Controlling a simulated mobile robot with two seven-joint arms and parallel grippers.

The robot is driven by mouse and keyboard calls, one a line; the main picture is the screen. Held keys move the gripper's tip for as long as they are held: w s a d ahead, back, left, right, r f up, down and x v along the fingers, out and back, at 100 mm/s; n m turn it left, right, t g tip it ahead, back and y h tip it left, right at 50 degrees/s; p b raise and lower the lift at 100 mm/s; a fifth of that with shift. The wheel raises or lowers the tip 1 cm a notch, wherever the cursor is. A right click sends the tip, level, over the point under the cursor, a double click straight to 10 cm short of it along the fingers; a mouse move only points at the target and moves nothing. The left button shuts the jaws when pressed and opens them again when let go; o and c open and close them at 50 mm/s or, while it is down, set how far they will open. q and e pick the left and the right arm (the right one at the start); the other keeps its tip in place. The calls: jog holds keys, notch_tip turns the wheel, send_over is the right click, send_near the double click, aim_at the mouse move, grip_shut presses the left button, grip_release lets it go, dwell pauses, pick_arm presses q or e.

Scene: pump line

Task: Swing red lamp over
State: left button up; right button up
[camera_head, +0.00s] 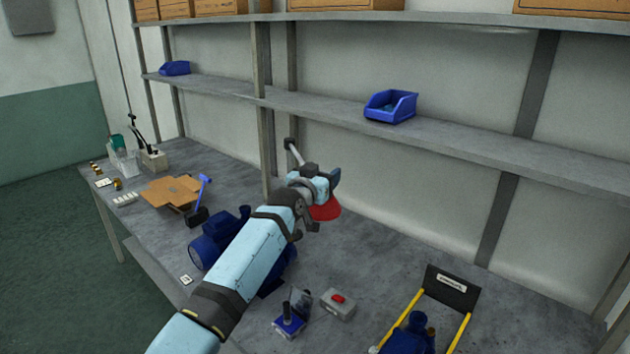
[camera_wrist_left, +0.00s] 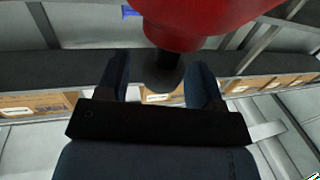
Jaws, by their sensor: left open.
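The red lamp (camera_head: 327,209) has a red shade, partly hidden behind my left gripper (camera_head: 326,180) in the head view. A light lamp arm (camera_head: 295,153) with a dark joint rises behind the gripper. In the left wrist view, the red shade (camera_wrist_left: 205,18) fills the top of the picture. A dark round knob (camera_wrist_left: 166,76) hangs below the shade, between the two fingers of my left gripper (camera_wrist_left: 158,78). The fingers are apart, one on each side of the knob; I cannot tell whether either touches it. My right gripper is not in view.
Below my left arm are a blue pump (camera_head: 210,245), partly hidden, and a grey box with a red button (camera_head: 338,304). A yellow-railed stand (camera_head: 408,312) is at the lower right. The shelf (camera_head: 450,142) runs behind. Bare bench lies right of the lamp.

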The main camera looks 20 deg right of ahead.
pick_arm(q)
jog(key=b+v, duration=0.1)
jog(key=v, duration=1.2)
jog(key=shift+s+a, duration=0.3)
